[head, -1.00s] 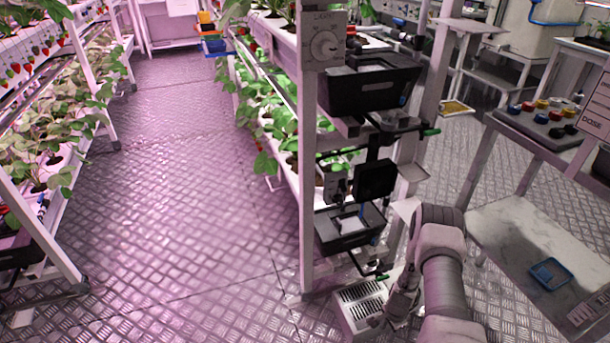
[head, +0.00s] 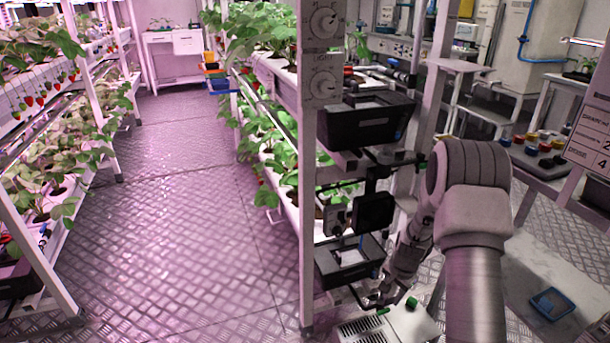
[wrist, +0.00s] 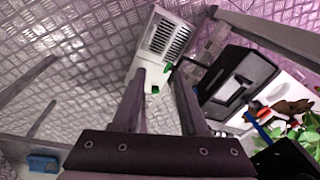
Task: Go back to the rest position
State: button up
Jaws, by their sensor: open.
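My gripper (wrist: 160,75) shows in the wrist view with its two fingers apart and nothing between them. It points down toward the diamond-plate floor. Beyond its fingertips is a white vented box (wrist: 165,42) with green parts close by. In the head view my arm comes in at the lower right, in front of the rack end. My gripper's fingers cannot be made out clearly there.
Black bins (head: 368,122) and (head: 352,262) hang on the rack's end post (head: 308,200), close left of my arm. The vented box (head: 365,331) is low beside it. A bench with coloured knobs (head: 540,143) stands right. The aisle (head: 180,190) is clear.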

jog(key=s+a+r+n+t, duration=0.1)
jog(key=s+a+r+n, duration=0.1)
jog(key=r, duration=0.7)
jog(key=s+a+r+n, duration=0.1)
jog(key=s+a+r, duration=0.15)
jog(key=r, duration=0.65)
jog(key=s+a+r+n+t, duration=0.1)
jog(key=s+r+n, duration=0.15)
jog(key=r, duration=0.55)
jog(key=s+a+r+n+t, duration=0.1)
jog(key=s+r+n, duration=0.1)
jog(key=s+r, duration=0.35)
jog(key=s+a+r+n, duration=0.1)
jog(key=s+a+r, duration=0.1)
jog(key=s, duration=0.7)
jog(key=s+a+r+n+t, duration=0.1)
jog(key=s+r+n, duration=0.1)
jog(key=s+r, duration=0.35)
notch_tip(320, 180, up, 22)
jog(key=s+p, duration=0.1)
jog(key=p, duration=2.2)
jog(key=shift+s+a, duration=0.15)
jog(key=shift+s, duration=0.15)
